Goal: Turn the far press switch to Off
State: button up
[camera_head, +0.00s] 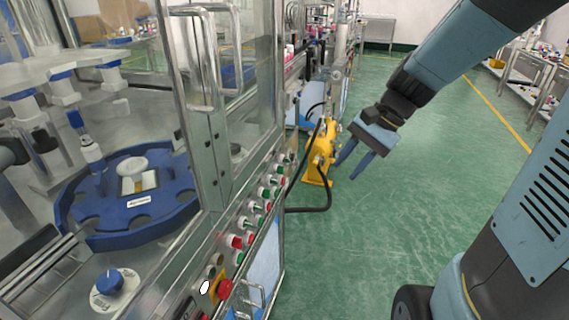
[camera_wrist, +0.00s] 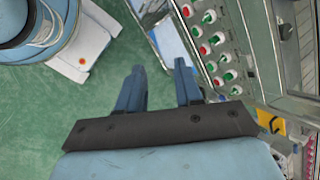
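The front panel (camera_head: 225,250) of the press machine runs along the right side of the cabinet, with rows of small red, green and white buttons and switches. The far buttons (camera_head: 281,160) are near the panel's far end. The same controls (camera_wrist: 213,45) show at upper right in the wrist view. I cannot tell which one is the far press switch, or its setting. My gripper (camera_head: 346,171) is open and empty, apart from the panel, over the aisle to its right. Its two blue fingers (camera_wrist: 160,67) show spread in the wrist view, left of the buttons.
A red emergency stop (camera_head: 225,288) on a yellow plate sits at the panel's near end. A yellow device (camera_head: 319,160) stands beyond the cabinet. A black hose (camera_head: 308,209) loops from the cabinet's far corner. The green floor (camera_head: 370,235) right of the cabinet is open.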

jog(key=w+a+f+m+y, duration=0.3)
jog(key=w+f+m+y, duration=0.4)
jog(key=w+f+m, duration=0.3)
jog(key=m+t+y, duration=0.4)
jog(key=m+t, duration=0.3)
jog(key=m, duration=0.3)
send_near(281, 170)
jog(key=x, duration=0.8)
jog(key=shift+w+f+m, duration=0.2)
jog(key=shift+w+m, duration=0.1)
jog(key=shift+a, duration=0.1)
jog(key=shift+c, duration=0.3)
grip_shut()
